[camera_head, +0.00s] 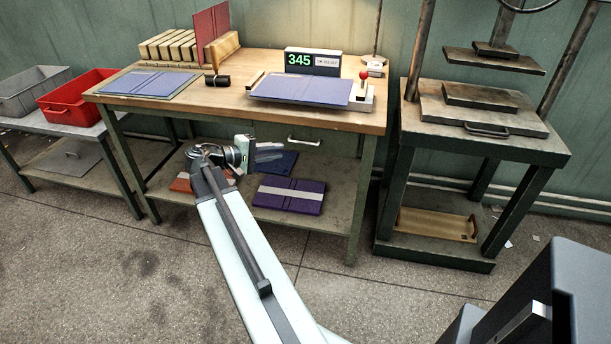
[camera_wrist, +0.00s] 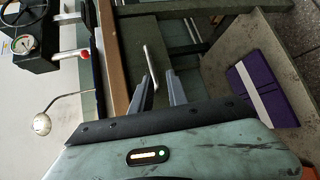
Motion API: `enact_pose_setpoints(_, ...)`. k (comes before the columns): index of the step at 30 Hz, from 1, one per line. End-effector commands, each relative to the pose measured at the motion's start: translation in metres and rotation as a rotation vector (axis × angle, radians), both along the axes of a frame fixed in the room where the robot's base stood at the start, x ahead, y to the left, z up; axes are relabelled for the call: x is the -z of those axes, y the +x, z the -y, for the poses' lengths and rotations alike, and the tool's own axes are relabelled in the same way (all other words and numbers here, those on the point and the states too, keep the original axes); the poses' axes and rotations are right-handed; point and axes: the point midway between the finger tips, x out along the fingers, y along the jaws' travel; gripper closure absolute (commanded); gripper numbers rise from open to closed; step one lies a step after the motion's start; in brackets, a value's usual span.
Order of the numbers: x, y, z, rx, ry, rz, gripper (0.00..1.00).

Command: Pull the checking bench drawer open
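The checking bench (camera_head: 225,110) has a wooden top and green legs. Its drawer's pale bar handle (camera_head: 304,141) shows under the front edge, right of my gripper. The drawer front appears flush beneath the top, as if shut. My gripper (camera_head: 268,151) is in front of the bench, below the top's edge. In the wrist view, which is turned sideways, the handle (camera_wrist: 151,64) lies just beyond the fingertips. My gripper's two fingers (camera_wrist: 160,78) are apart with nothing held between them. I cannot tell the exact gap between fingertips and handle.
A purple book with a pale band (camera_head: 290,195) lies on the lower shelf, also seen in the wrist view (camera_wrist: 268,88). A press stand (camera_head: 485,140) is to the right. A red bin (camera_head: 75,98) sits on a low table at left. The floor in front is clear.

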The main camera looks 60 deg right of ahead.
Motion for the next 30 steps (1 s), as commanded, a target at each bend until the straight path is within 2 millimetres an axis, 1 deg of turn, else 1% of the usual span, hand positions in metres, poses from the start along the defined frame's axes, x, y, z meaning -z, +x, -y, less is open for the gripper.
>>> enact_pose_setpoints(1, 0.014, -0.008, 0.013, 0.017, -0.039, -0.026, 0.8)
enact_pose_setpoints(4, 0.007, -0.018, 0.026, 0.035, -0.092, -0.064, 0.8)
enact_pose_setpoints(8, 0.0, -0.022, 0.03, 0.042, -0.111, -0.078, 0.8)
enact_pose_setpoints(11, -0.001, -0.024, 0.034, 0.043, -0.11, -0.077, 0.8)
enact_pose_setpoints(14, 0.002, -0.031, 0.046, 0.044, -0.11, -0.077, 0.8)
enact_pose_setpoints(18, 0.006, -0.043, 0.07, 0.044, -0.109, -0.076, 0.8)
enact_pose_setpoints(22, 0.009, -0.053, 0.088, 0.044, -0.109, -0.076, 0.8)
enact_pose_setpoints(26, 0.01, -0.057, 0.097, 0.042, -0.108, -0.077, 0.8)
enact_pose_setpoints(30, 0.01, -0.058, 0.098, 0.041, -0.109, -0.075, 0.8)
